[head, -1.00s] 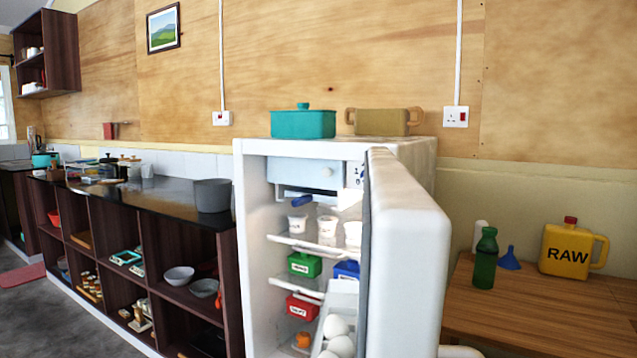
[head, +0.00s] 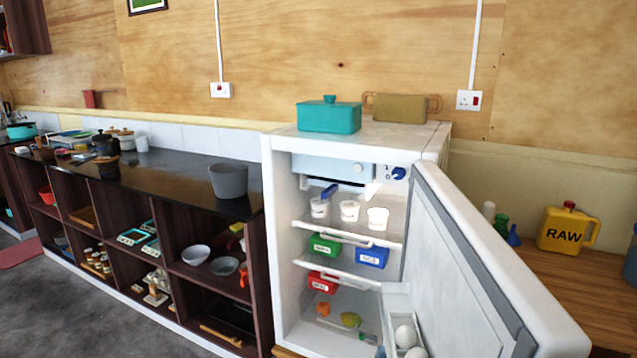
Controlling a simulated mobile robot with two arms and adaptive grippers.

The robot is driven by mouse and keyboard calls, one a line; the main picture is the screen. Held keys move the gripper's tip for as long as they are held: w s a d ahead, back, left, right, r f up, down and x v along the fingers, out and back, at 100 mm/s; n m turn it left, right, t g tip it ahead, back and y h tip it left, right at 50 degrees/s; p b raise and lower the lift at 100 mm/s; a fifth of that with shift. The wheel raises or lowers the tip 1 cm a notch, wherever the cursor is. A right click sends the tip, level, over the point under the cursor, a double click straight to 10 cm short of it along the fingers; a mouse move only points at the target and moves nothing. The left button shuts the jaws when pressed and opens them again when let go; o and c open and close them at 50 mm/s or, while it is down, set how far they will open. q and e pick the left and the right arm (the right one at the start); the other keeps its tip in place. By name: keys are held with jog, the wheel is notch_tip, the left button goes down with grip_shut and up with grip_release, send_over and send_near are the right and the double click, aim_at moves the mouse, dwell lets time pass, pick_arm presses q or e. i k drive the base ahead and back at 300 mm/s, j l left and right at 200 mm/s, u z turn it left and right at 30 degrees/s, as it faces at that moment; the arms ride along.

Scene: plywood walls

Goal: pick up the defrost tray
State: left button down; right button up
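The small white fridge (head: 282,235) stands open at the end of the counter, its door (head: 470,265) swung out to the right. Under its freezer box (head: 333,168) is a thin, dark bluish strip that looks like the front of the defrost tray (head: 345,186); most of it is hidden. A blue piece (head: 329,191) sits at or just below its left part, and a white wedge-like piece (head: 373,190) is at its right. I cannot tell whether these touch the tray. Neither of my grippers is in view.
White cups (head: 349,211) stand on the top shelf, close below the strip. Green (head: 323,244), blue (head: 372,257) and red boxes sit lower. Eggs (head: 405,336) are in the door rack. A teal pot (head: 329,116) stands on the fridge. Floor (head: 60,300) at left is clear.

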aim_at(332, 186)
jog(key=i+j, duration=0.2)
jog(key=j, duration=0.15)
jog(key=i+j+z, duration=0.1)
jog(key=j, duration=0.25)
jog(key=i+j+z, duration=0.1)
jog(key=i+j, duration=0.35)
jog(key=j, duration=0.35)
